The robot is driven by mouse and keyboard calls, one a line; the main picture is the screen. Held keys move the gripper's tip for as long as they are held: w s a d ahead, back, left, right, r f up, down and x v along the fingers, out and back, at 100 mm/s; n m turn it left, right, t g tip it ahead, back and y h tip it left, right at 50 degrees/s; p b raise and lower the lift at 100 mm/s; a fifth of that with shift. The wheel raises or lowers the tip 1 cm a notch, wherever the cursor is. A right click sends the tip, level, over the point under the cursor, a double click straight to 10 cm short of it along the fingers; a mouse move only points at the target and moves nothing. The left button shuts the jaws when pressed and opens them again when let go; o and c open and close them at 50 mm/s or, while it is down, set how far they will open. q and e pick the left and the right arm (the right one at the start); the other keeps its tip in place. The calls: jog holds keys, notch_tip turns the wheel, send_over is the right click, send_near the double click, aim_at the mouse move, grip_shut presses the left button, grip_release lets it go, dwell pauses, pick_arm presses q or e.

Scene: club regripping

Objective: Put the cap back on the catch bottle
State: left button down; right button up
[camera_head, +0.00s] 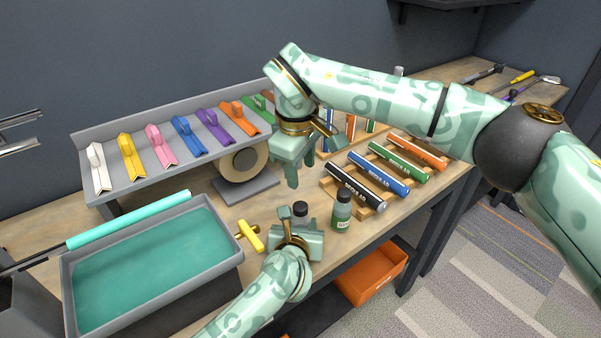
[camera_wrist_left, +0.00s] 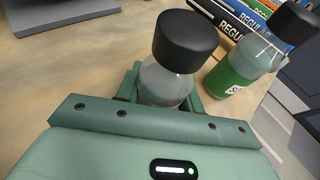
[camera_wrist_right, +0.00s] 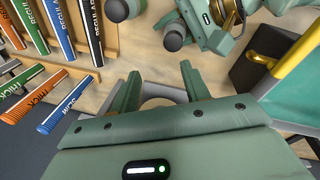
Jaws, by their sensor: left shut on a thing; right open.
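My left gripper (camera_head: 298,234) is shut on a clear bottle, which I take to be the catch bottle (camera_wrist_left: 165,86). A black cap (camera_wrist_left: 185,42) sits on top of that bottle, and it also shows in the head view (camera_head: 300,208). How tightly it is seated I cannot tell. My right gripper (camera_head: 299,174) is open and empty, above and behind the bottle. In the right wrist view its fingers (camera_wrist_right: 160,78) point toward the bench, with the cap (camera_wrist_right: 172,41) ahead of them.
A green-labelled bottle (camera_head: 341,213) with a black cap stands just right of the held bottle. Several grips lie on a wooden rack (camera_head: 332,189) behind it. A tape roll (camera_head: 243,164) stands at the back. A grey tray (camera_head: 236,262) and a yellow tool (camera_head: 250,237) are left.

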aim_at(301, 205)
jog(key=n, duration=1)
jog(key=n+g, duration=0.1)
jog(key=n, duration=2)
jog(key=shift+s+d+f+n, duration=0.1)
jog(key=shift+d+n, duration=0.2)
jog(key=shift+d, duration=0.1)
jog(key=n, duration=0.6)
jog(key=shift+s+f+g, duration=0.15)
jog(key=shift+f+g, duration=0.1)
jog(key=shift+g, duration=0.15)
jog(key=n, duration=0.5)
jog(key=shift+s+a+n, duration=0.1)
jog(key=shift+a+n, duration=0.15)
jog(key=shift+n, duration=0.15)
jog(key=n, duration=0.6)
jog(key=shift+a+y, duration=0.15)
jog(key=shift+y, duration=0.15)
jog(key=shift+f, duration=0.15)
jog(key=shift+f, duration=3.9)
